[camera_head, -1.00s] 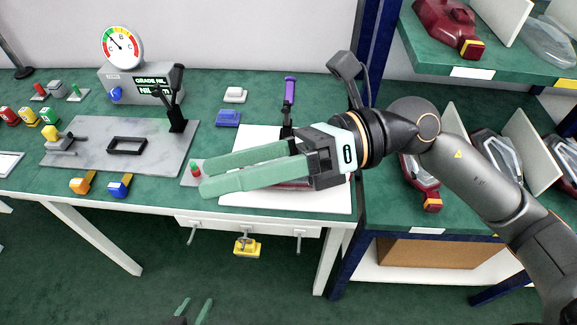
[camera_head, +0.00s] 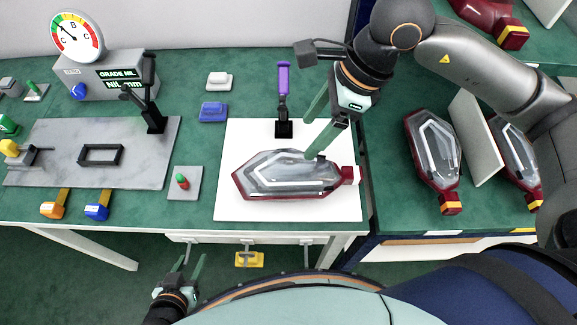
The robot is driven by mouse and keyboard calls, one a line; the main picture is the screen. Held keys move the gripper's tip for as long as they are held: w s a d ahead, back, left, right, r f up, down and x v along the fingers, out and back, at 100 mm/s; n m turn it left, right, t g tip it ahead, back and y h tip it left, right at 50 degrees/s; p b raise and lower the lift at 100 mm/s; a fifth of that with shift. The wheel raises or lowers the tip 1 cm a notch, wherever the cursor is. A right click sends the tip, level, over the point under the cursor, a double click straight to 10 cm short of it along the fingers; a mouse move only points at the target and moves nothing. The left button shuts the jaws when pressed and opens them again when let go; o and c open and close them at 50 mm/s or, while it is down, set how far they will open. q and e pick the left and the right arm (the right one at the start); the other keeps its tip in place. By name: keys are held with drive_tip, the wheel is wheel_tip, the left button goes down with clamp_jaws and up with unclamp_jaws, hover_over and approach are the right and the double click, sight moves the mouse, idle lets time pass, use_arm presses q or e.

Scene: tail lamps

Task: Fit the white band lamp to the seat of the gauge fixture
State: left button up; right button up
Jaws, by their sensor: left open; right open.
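The white band lamp (camera_head: 265,182), with a dark red rim and clear lens, lies flat on a white mat (camera_head: 235,209). A white band (camera_head: 348,174) circles its right end. My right gripper (camera_head: 308,136) is open above the lamp. One finger tip overlaps the lens; whether it touches is unclear. The gauge fixture is a grey plate (camera_head: 60,145) at the left, with an empty black rectangular frame (camera_head: 119,155) that looks like the seat. My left gripper (camera_head: 188,266) is open and empty, low in front of the table.
A dial gauge (camera_head: 77,37) stands on a grey box behind the plate. A black lever clamp (camera_head: 155,118) rises at its right edge. A purple-handled clamp (camera_head: 283,80) stands behind the lamp. A red-green button box (camera_head: 184,184) lies between. Shelved lamps (camera_head: 433,150) are at right.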

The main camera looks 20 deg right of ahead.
sight(290, 160)
drive_tip(key=x, duration=0.9)
drive_tip(key=shift+s+r+p, duration=0.1)
drive_tip(key=shift+p, duration=0.2)
clamp_jaws()
idle(1.0)
